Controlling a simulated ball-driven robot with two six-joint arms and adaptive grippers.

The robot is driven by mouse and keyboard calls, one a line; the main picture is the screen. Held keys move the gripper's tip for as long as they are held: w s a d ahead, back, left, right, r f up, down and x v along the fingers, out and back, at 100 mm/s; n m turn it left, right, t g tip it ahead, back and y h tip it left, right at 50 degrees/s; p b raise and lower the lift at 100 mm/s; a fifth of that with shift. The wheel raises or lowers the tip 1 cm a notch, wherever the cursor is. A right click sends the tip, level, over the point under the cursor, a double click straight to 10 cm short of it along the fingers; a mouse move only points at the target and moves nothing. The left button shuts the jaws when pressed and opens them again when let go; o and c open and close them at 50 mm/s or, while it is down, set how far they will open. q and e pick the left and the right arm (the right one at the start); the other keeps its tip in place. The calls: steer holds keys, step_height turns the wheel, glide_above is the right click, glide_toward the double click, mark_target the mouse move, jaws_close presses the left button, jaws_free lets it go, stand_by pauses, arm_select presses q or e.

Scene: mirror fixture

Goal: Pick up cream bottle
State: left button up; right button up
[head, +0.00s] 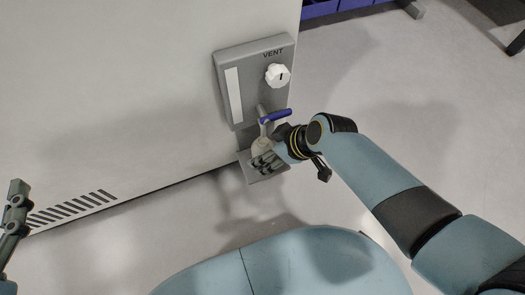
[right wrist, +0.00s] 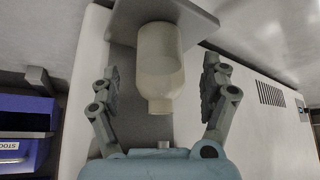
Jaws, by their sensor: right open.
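The cream bottle (right wrist: 158,60) sits between the spread fingers of my right gripper (right wrist: 160,78) in the right wrist view, with a gap to the finger on each side. Its wide end is at the grey ledge (right wrist: 195,18) and its narrow neck points toward my wrist. In the head view the bottle (head: 261,146) is a small pale shape, partly hidden by my right gripper (head: 264,161), which is open at the ledge (head: 246,172). My left gripper (head: 14,212) shows only in part at the left edge, and its opening is unclear.
A grey panel marked VENT with a white knob (head: 277,75) is on the large white cabinet (head: 120,80). A blue-handled lever (head: 276,116) sticks out just above the bottle. Blue bins (right wrist: 25,112) stand at the left in the right wrist view. Floor at the right is open.

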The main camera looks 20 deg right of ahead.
steer(key=shift+b+x, duration=0.6)
steer(key=shift+x, duration=0.15)
steer(key=shift+w+a+f+b, duration=0.15)
steer(key=shift+w+f+b, duration=0.05)
steer(key=shift+f+b, duration=0.3)
arm_select(q)
steer(key=w+d+r+m+t+h, duration=0.1)
steer(key=w+r+t, duration=0.1)
steer(key=r, duration=0.5)
steer(key=w+r+m+t+h, duration=0.1)
steer(key=w+r+t, duration=0.1)
steer(key=r+t, duration=0.2)
step_height(320, 180, up, 4)
steer(key=shift+d+f+t+h, duration=0.25)
steer(key=shift+d+t+h, duration=0.05)
steer(key=shift+d, duration=0.05)
arm_select(e)
steer(key=c, duration=1.5)
steer(key=shift+w, duration=0.1)
